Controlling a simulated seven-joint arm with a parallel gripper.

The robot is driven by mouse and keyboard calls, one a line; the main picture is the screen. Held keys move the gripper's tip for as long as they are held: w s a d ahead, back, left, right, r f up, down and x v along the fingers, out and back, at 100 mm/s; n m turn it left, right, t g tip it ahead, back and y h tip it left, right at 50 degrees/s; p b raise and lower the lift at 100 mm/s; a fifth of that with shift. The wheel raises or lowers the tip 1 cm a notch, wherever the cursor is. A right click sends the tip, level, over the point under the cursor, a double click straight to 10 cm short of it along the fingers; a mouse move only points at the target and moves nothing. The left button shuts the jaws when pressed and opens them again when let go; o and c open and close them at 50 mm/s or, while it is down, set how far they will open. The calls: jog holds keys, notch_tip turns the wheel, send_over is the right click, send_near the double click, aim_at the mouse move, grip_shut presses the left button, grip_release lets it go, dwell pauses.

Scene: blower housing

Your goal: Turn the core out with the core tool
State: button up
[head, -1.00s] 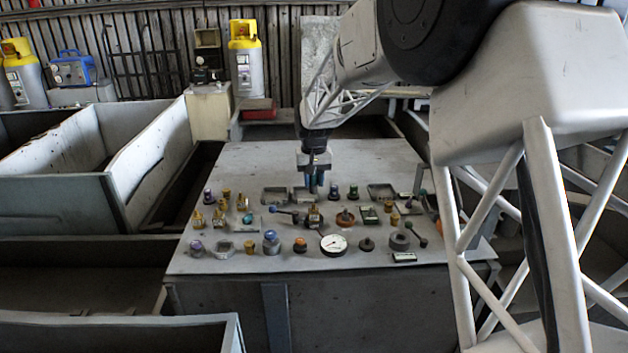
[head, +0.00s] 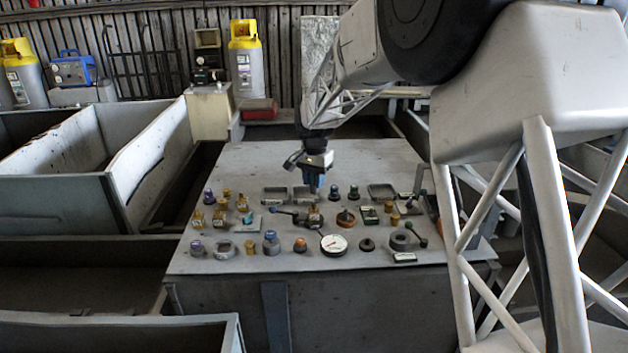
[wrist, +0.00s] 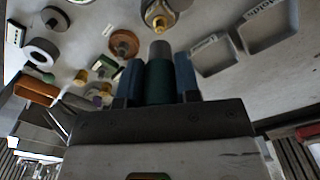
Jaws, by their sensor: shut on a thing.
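My gripper (head: 314,180) points down over the middle of the table. Its blue fingers (wrist: 159,82) are shut on a green cylindrical tool with a grey tip, which I take as the core tool (wrist: 160,50). The tool lies straight between the fingers. A brass valve fitting (wrist: 158,12) with a round opening is just beyond the tool tip in the wrist view. In the head view a brass fitting (head: 314,216) stands just below and in front of the gripper. The tip appears apart from it; the height gap is unclear. The core itself is not discernible.
Two labelled grey trays (wrist: 214,57) (wrist: 270,28) lie close to the gripper. A round gauge (head: 334,244), an orange-brown disc (head: 346,218), a grey ring (head: 400,241) and several small caps and fittings crowd the table (head: 240,160). Its back left part is clear.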

jog(key=m, duration=0.3)
jog(key=shift+m, duration=0.4)
jog(key=m, duration=0.3)
jog(key=shift+m, duration=0.4)
jog(key=m, duration=0.6)
jog(key=shift+m, duration=0.3)
jog(key=shift+f, duration=1.45)
jog(key=shift+f, duration=1.55)
dwell(1.2)
jog(key=shift+n, duration=1.8)
